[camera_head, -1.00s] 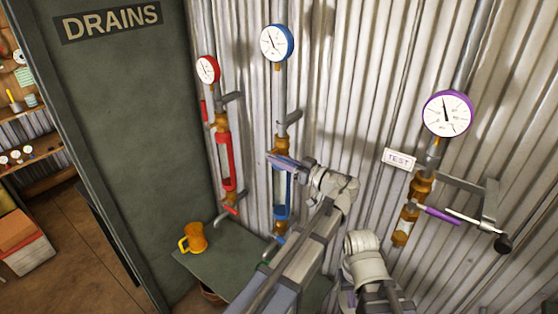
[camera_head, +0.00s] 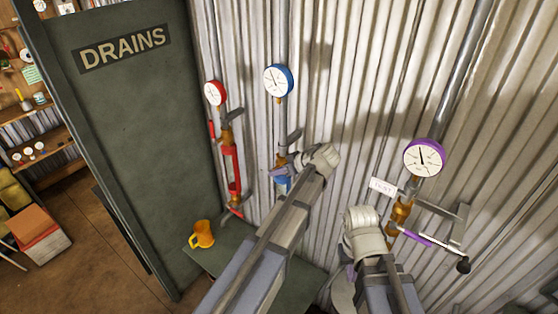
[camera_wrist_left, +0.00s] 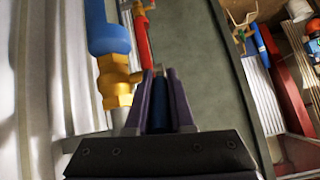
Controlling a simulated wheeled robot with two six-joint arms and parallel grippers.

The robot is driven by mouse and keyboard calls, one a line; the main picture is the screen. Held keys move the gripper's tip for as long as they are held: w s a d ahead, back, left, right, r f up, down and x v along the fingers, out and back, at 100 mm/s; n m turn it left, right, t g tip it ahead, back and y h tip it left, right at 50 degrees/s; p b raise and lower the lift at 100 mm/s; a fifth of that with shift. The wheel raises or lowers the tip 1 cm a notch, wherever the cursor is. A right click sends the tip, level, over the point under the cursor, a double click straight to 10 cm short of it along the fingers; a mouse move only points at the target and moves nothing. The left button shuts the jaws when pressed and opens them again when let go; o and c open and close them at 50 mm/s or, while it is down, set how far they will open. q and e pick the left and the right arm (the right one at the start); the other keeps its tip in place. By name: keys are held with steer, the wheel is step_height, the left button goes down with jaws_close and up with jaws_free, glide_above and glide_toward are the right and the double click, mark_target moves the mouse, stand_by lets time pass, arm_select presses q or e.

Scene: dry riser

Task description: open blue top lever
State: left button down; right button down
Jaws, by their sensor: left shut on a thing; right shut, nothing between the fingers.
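The blue riser has a blue-rimmed gauge (camera_head: 278,81), a brass valve below it and a blue lower section (camera_head: 282,184). My left gripper (camera_head: 285,163) is at its upper brass valve, partly hidden by my wrist in the head view. In the left wrist view my left gripper (camera_wrist_left: 160,98) is shut on a dark blue lever (camera_wrist_left: 160,110) beside the brass fitting (camera_wrist_left: 113,82) and blue pipe section (camera_wrist_left: 108,32). My right gripper (camera_head: 347,276) is low at the picture's bottom, mostly hidden by my own arm, away from the risers.
A red riser (camera_head: 231,172) stands close left of the blue one. A purple-gauged riser (camera_head: 424,158) with a TEST tag (camera_head: 383,187) stands right. A green DRAINS panel (camera_head: 135,130) stands left.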

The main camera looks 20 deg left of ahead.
arm_select(q)
steer(key=h+p, duration=0.1)
steer(key=r+h+p, duration=0.1)
steer(key=p, duration=0.1)
steer(key=a+g+h+p, duration=0.1)
steer(key=shift+w+r, duration=0.25)
steer(key=shift+w, duration=0.05)
steer(key=shift+w+a+g+h+p, duration=0.1)
steer(key=shift+a+g+h+p, duration=0.25)
steer(key=shift+h+p, duration=0.5)
steer(key=shift+a+g+h+p, duration=0.15)
steer(key=shift+g+h+p, duration=0.4)
steer(key=shift+h, duration=0.5)
steer(key=c, duration=0.8)
jaws_free()
steer(key=shift+f, duration=0.1)
